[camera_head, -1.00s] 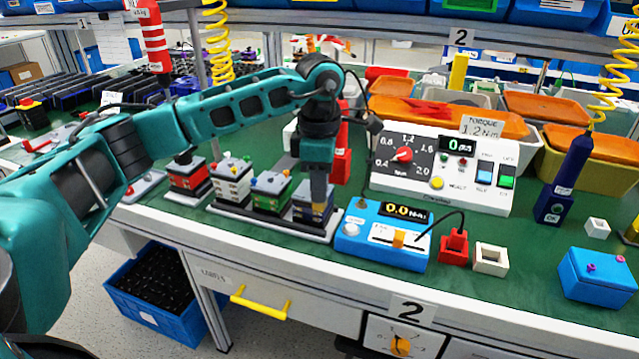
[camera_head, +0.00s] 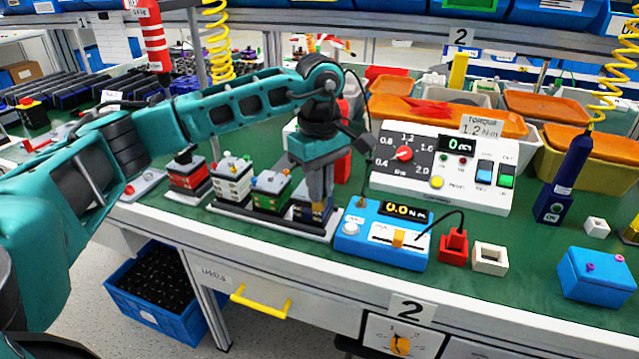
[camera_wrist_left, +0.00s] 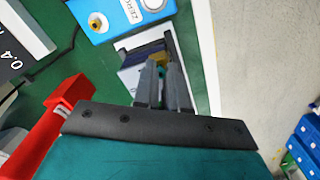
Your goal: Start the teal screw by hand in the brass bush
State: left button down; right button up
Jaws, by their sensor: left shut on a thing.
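My left gripper (camera_head: 320,205) points down over the dark blue block (camera_head: 301,211) at the right end of the block rack. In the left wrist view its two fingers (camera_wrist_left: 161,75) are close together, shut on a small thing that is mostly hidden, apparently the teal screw. A yellowish part of the block shows by the fingertips. I cannot make out the screw's tip or whether it touches a bush. A brass-coloured fitting (camera_head: 361,203) stands on the blue meter box (camera_head: 350,245); it also shows in the left wrist view (camera_wrist_left: 97,23). My right gripper is not in view.
The rack (camera_head: 270,226) also holds white (camera_head: 231,185) and green (camera_head: 268,197) blocks with coloured screws. The blue meter box stands close to its right. A white torque panel (camera_head: 470,190) stands behind. A red socket (camera_head: 453,249) is further right. The bench edge is in front.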

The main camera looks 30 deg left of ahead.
pick_arm(q)
jog(key=shift+m, duration=0.9)
jog(key=c, duration=1.1)
grip_release()
jog(key=shift+f, duration=0.1)
notch_tip(320, 180, up, 13)
jog(key=p, duration=0.2)
